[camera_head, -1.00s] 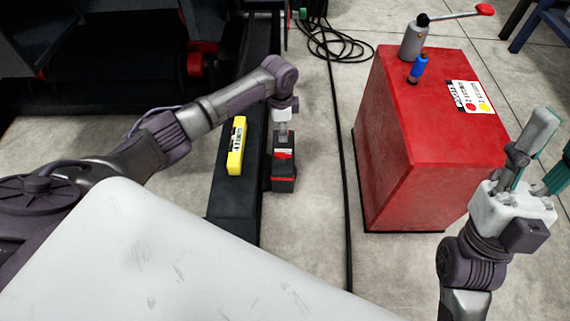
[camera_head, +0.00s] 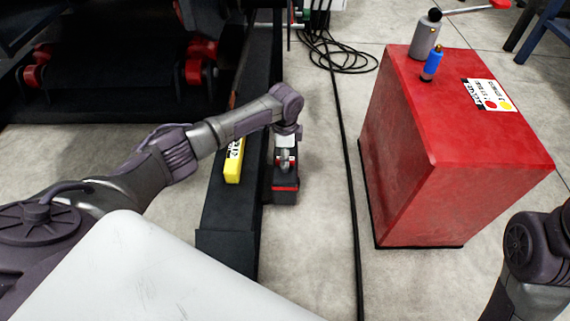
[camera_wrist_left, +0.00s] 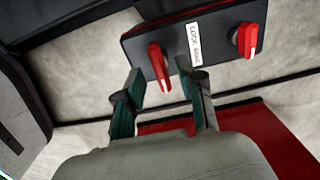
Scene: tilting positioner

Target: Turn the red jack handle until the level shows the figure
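My left gripper (camera_head: 286,162) hangs over a small black box (camera_head: 284,195) on the left side of the floor area. In the left wrist view this box is a black panel (camera_wrist_left: 205,42) with two red turn handles and a white label reading "LOCK" between them. The left red handle (camera_wrist_left: 157,62) appears between my open fingertips, with gaps on both sides. The right red handle (camera_wrist_left: 246,38) is outside them. Which one is the jack handle I cannot tell. A yellow level (camera_head: 233,165) lies beside the box on the dark beam; its reading is too small to read. My right gripper is out of frame.
A red cabinet (camera_head: 415,170) stands right of the box. It carries a grey cylinder (camera_head: 424,40) with a red-tipped lever, a blue bottle (camera_head: 433,64) and a label card (camera_head: 487,95). A black cable (camera_head: 345,180) runs along the floor between.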

